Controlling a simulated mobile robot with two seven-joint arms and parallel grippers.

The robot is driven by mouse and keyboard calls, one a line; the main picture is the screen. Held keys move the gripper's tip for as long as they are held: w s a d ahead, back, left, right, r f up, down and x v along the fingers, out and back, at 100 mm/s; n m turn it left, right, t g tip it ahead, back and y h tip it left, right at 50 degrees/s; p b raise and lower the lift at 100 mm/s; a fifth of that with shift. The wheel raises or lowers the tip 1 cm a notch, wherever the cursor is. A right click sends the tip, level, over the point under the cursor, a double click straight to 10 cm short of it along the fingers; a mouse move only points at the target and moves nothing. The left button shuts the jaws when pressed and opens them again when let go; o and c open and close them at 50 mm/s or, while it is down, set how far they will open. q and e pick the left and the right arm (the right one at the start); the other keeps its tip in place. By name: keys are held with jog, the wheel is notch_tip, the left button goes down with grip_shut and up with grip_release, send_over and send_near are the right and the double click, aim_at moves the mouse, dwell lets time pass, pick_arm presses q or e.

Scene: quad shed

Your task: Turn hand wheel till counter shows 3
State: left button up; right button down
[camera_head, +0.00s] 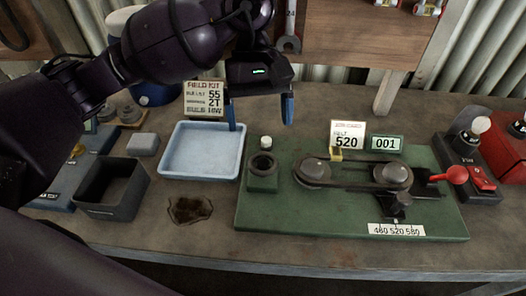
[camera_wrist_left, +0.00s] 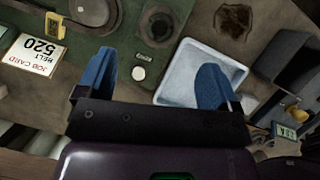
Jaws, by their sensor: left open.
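The counter (camera_head: 386,143) stands at the back right of the green board and reads 001. My left gripper (camera_head: 260,112) is open and empty, above the back of the bench between the blue tray and the board, well left of the red knob. Its blue fingers also show in the left wrist view (camera_wrist_left: 155,82). My right gripper is not seen.
The green board (camera_head: 300,222) carries a job card (camera_head: 347,134) reading belt 520 and a scale strip (camera_head: 396,231). A light blue tray (camera_head: 200,150), a dark open box (camera_head: 112,190) and a dark stain (camera_head: 190,209) lie left. Dark and red boxes stand right.

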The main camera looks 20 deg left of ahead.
aim_at(262, 161)
pick_arm(q)
jog(key=x, duration=0.7)
jog(key=shift+s+d+f, duration=0.1)
jog(key=shift+f, duration=0.1)
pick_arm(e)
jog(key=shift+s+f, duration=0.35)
pick_arm(q)
jog(key=shift+c, duration=0.4)
jog(key=c, duration=0.8)
jog(key=shift+c, duration=0.2)
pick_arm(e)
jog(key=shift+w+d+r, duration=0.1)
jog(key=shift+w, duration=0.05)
pick_arm(q)
jog(key=shift+n, duration=0.4)
